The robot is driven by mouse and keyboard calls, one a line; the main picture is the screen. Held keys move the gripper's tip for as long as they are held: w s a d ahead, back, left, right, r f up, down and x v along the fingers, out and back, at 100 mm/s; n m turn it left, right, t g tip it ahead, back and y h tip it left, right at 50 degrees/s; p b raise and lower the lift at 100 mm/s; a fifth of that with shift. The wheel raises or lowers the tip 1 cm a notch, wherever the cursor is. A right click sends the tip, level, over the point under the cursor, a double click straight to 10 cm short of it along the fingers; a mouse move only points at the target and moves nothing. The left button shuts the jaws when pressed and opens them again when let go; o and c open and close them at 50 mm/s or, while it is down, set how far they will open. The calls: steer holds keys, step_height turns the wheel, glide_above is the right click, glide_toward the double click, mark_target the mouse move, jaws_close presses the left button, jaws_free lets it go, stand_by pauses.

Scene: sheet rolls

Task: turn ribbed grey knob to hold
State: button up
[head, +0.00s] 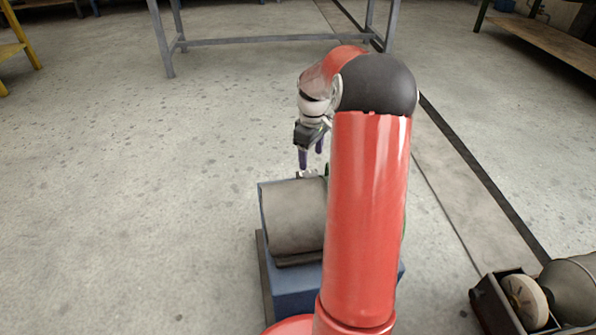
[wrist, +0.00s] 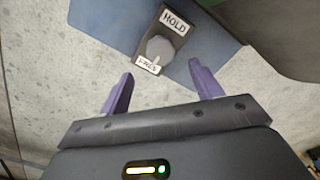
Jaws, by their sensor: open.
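The ribbed grey knob (wrist: 159,48) sits on a dark plate (wrist: 181,38) on the blue stand (wrist: 105,18). A HOLD label (wrist: 174,20) is above it in the wrist view, and a FREE label (wrist: 148,65) is below. A pale mark on the knob's lower edge points toward FREE. My gripper (wrist: 160,70) is open and empty, its purple fingers apart, with the knob showing between and beyond their tips. In the head view my gripper (head: 311,160) hangs just above the far end of the stand; the knob cannot be made out there.
A grey roll (head: 292,217) lies on the blue stand, close beside my gripper. My red arm hides the stand's right part. Another unit with a roll (head: 575,290) stands at the lower right. A grey metal frame (head: 270,40) is behind; the floor to the left is clear.

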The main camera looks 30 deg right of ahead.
mark_target(311, 175)
step_height(311, 175, down, 7)
steer(key=shift+s+f+b, duration=0.1)
steer(key=shift+b, duration=0.6)
steer(key=c, duration=1)
